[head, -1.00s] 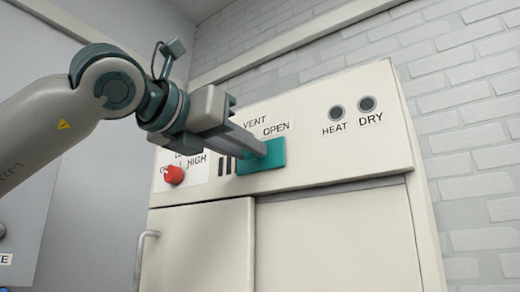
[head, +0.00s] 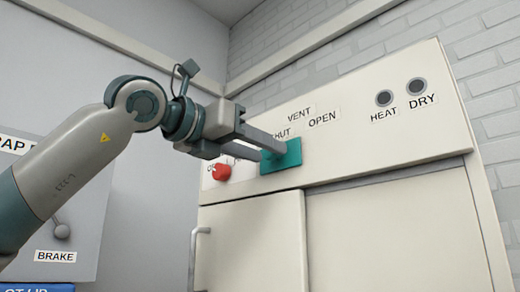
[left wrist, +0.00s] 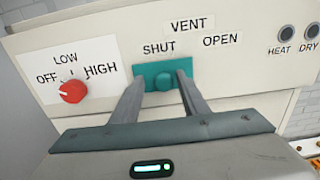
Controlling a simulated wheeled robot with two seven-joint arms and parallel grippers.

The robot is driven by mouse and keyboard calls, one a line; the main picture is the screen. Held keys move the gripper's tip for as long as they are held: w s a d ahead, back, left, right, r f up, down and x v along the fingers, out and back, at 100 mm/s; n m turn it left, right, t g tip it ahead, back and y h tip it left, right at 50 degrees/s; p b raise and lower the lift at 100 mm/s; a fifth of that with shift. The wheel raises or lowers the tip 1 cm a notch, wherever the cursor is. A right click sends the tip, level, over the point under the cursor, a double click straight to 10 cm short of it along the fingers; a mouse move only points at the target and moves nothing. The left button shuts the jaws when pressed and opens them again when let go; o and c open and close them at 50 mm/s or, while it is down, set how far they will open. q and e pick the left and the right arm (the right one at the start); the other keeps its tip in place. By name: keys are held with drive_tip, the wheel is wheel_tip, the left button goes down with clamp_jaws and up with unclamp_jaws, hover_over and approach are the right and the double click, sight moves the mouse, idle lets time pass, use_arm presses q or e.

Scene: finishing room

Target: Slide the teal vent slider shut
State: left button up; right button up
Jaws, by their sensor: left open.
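The teal vent slider (head: 288,160) sits on the cream cabinet's upper panel, below the SHUT label. In the left wrist view the slider (left wrist: 150,70) lies under SHUT, left of OPEN, with its round teal knob (left wrist: 165,81) in the middle. No dark vent slots show beside it. My left gripper (left wrist: 161,79) is open, its two fingers on either side of the knob; I cannot tell whether either touches it. In the head view the left gripper (head: 279,150) hides part of the slider. My right gripper is not in view.
A red dial (left wrist: 73,91) with OFF, LOW and HIGH labels is left of the slider. Round HEAT (head: 384,98) and DRY (head: 416,87) buttons are at the right. Cabinet doors (head: 390,230) lie below. A BRAKE lever (head: 61,230) is at lower left.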

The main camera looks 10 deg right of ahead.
use_arm(q)
drive_tip(key=shift+s, duration=0.1)
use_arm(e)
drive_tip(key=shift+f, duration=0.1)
use_arm(q)
drive_tip(key=shift+s+a+f+b, duration=0.1)
drive_tip(key=shift+s+a+b, duration=0.25)
drive_tip(key=shift+a+b, duration=0.15)
drive_tip(key=b+v, duration=0.6)
drive_tip(key=v, duration=1)
drive_tip(key=shift+a, duration=0.2)
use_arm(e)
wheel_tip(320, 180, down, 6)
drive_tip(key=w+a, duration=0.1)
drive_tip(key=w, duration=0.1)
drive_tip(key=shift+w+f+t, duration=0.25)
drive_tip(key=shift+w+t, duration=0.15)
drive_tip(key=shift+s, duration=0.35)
use_arm(q)
drive_tip(key=shift+w+d, duration=0.1)
drive_tip(key=shift+w, duration=0.05)
